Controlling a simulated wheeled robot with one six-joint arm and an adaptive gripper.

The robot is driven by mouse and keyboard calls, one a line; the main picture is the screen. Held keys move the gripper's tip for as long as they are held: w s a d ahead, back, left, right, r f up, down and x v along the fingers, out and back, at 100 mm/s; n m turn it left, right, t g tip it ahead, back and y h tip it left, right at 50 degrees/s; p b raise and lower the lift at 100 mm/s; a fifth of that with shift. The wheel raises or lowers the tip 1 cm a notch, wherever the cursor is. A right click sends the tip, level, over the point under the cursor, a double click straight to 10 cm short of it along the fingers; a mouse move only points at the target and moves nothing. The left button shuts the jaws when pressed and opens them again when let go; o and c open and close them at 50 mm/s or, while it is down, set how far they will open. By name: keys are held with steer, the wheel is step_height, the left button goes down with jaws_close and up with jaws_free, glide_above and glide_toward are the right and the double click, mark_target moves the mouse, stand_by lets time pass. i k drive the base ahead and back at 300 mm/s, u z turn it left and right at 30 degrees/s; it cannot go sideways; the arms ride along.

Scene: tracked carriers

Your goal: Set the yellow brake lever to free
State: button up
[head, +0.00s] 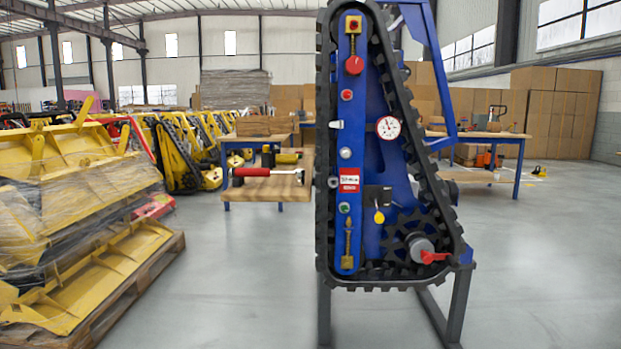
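A blue tracked carrier (370,150) stands upright in the middle of the head view, ringed by a black rubber track. I cannot clearly make out a yellow brake lever. A red handle (434,257) points right from the grey hub at the lower right. My gripper is not in view.
Yellow metal parts on a wooden pallet (120,295) fill the left. A red-handled bar (262,172) shows left of the carrier, by a workbench (265,190). Another bench (500,140) stands behind right. Grey floor is clear in front and at right (550,260).

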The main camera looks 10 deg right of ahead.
mark_target(379, 219)
steer(key=k, duration=0.6)
steer(key=z, duration=0.55)
steer(key=i, duration=1)
steer(key=u, duration=0.05)
